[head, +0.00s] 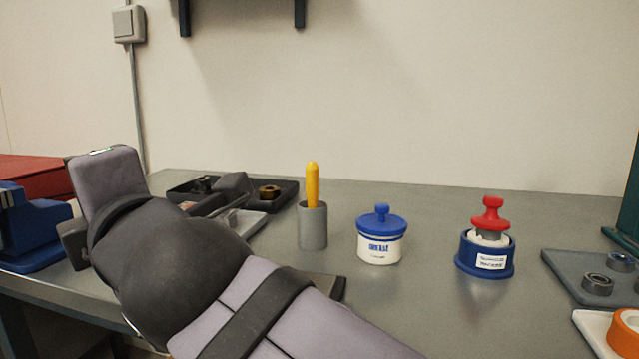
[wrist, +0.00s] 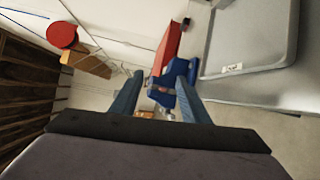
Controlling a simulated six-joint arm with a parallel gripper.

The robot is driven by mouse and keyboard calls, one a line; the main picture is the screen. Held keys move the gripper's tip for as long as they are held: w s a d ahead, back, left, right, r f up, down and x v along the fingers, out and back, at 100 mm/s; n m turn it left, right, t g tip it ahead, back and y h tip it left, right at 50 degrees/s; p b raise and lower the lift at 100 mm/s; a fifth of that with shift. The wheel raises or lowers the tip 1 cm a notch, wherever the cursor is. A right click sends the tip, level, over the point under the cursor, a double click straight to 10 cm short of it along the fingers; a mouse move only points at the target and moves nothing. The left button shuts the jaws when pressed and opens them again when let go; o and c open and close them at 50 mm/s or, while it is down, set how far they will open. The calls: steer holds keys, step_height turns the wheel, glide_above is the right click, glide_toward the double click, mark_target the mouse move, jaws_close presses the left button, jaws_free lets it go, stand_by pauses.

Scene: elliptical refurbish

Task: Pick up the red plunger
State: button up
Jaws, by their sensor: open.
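The red plunger (head: 490,212) has a round knob and a wide flange. It stands upright in a white insert inside a blue round holder (head: 484,262) with a white label, right of centre on the bench in the head view. My gripper (wrist: 158,78) shows in the wrist view with its two fingers apart and nothing between them. The head view shows my arm at the left, well away from the plunger, and I cannot make out the fingers there. The plunger is not seen in the wrist view.
A blue-lidded white jar (head: 381,240) and a grey cup (head: 313,228) with a yellow stick stand left of the plunger. A grey tray (head: 560,262) with metal rings lies to its right. A blue vise (head: 38,228) is at the far left. Bench around the plunger is clear.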

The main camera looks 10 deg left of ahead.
steer(key=w+d+r+m+t+h+p, duration=0.1)
steer(key=w+d+r+t+h+p, duration=0.2)
steer(key=w, duration=0.4)
steer(key=w+d+r+m+t+h+p, duration=0.1)
steer(key=w+d+r+m+t+p, duration=0.15)
steer(key=w+d+r+p, duration=0.3)
steer(key=w+d+m+t+h+p, duration=0.1)
steer(key=w+d+m+h+p, duration=0.9)
steer(key=w+d+p, duration=0.4)
steer(key=w+d+r+m+h+p, duration=0.25)
steer(key=d+m+h+p, duration=0.45)
steer(key=d+p, duration=0.5)
steer(key=m+g+h+b, duration=0.2)
steer(key=m+g+b, duration=0.25)
steer(key=m, duration=1.25)
glide_toward(490, 208)
steer(key=x, duration=0.3)
steer(key=shift+w+a, duration=0.1)
steer(key=shift+w, duration=0.4)
steer(key=shift+m, duration=0.65)
steer(key=shift+s+d+p+x, duration=0.15)
steer(key=shift+p+x, duration=0.35)
steer(key=shift+x, duration=1.3)
steer(key=shift+s+d+p+x, duration=0.15)
steer(key=shift+p+x, duration=0.35)
steer(key=shift+x, duration=1.3)
steer(key=shift+f, duration=0.1)
steer(key=shift+c, duration=0.4)
